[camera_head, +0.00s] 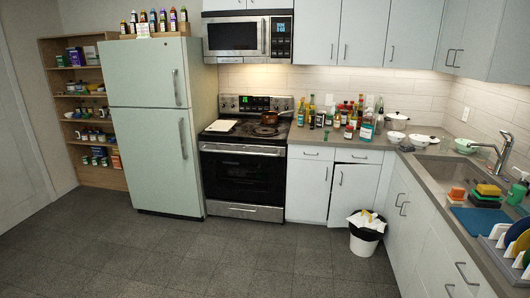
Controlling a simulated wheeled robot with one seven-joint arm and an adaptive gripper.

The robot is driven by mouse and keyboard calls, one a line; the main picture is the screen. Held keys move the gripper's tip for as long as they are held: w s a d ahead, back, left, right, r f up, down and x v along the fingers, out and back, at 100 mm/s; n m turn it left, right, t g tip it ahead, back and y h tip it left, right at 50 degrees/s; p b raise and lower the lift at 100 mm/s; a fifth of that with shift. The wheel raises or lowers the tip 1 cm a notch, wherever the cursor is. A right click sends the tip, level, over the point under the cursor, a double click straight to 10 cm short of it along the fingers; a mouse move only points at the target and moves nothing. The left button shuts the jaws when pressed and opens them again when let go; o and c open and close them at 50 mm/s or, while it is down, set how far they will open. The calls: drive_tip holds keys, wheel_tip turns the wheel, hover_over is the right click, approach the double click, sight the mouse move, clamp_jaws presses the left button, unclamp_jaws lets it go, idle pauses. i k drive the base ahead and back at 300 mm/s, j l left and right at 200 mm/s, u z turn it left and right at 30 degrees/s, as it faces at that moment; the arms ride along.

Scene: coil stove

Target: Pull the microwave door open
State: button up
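The microwave (247,37) is mounted above the stove, under the upper cabinets. Its door (233,36) has a dark window and looks shut. A vertical handle (264,36) runs along the door's right side, beside the control panel (282,38) with its lit blue display. My gripper does not show in the head view, so its state and its distance from the door cannot be seen.
Bottles crowd the counter right of the stove. A trash bin (365,238) stands on the floor. The floor (200,255) before the stove is clear.

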sight(243, 35)
drive_tip(key=i+z, duration=0.2)
drive_tip(key=i, duration=1.9)
